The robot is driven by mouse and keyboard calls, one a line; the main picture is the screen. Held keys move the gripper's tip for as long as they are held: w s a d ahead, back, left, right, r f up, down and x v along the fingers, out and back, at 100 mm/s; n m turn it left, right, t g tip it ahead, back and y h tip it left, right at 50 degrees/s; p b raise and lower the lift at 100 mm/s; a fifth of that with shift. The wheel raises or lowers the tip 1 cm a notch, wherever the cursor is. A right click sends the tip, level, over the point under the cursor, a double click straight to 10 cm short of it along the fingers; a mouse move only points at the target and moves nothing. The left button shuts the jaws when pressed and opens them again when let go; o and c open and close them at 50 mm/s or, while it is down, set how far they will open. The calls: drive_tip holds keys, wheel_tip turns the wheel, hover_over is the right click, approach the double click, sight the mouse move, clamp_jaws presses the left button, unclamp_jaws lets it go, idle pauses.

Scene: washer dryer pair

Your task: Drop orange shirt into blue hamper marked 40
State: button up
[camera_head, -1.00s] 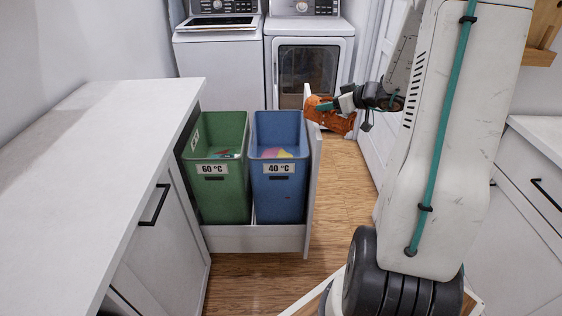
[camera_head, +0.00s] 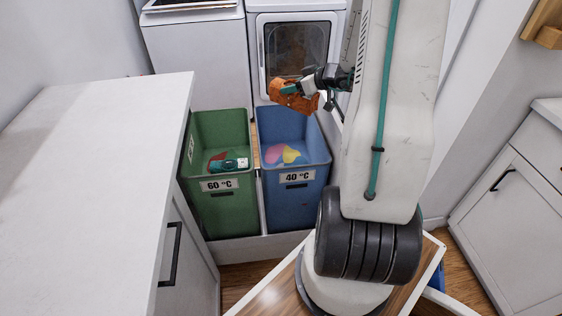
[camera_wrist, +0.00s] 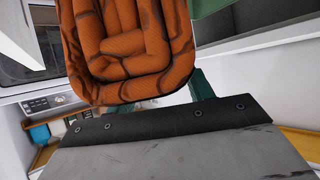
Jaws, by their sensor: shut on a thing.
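The orange shirt (camera_head: 293,97) is a folded, dark-patterned bundle; it fills the upper part of the wrist view (camera_wrist: 125,45). My gripper (camera_head: 297,88) is shut on it and holds it in the air, by the back edge of the blue hamper as seen in the head view. The blue hamper (camera_head: 294,200) bears a "40 °C" label and stands in the pulled-out drawer. Pink, yellow and blue cloths (camera_head: 286,154) lie inside it. In the wrist view, the green fingers show only in part behind the shirt.
The green "60 °C" hamper (camera_head: 225,205) stands left of the blue one, with red and dark green cloths inside. A white counter (camera_head: 95,150) is at the left. A washer (camera_head: 200,48) and a dryer (camera_head: 297,50) stand behind. Cabinets (camera_head: 510,200) are at the right.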

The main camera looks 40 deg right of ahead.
drive_tip(key=f, duration=0.2)
drive_tip(key=shift+w+d+f, duration=0.2)
drive_tip(key=shift+w+f, duration=0.05)
drive_tip(key=shift+f, duration=0.05)
drive_tip(key=shift+a+f, duration=0.1)
drive_tip(key=shift+f, duration=2.7)
drive_tip(key=o, duration=1.2)
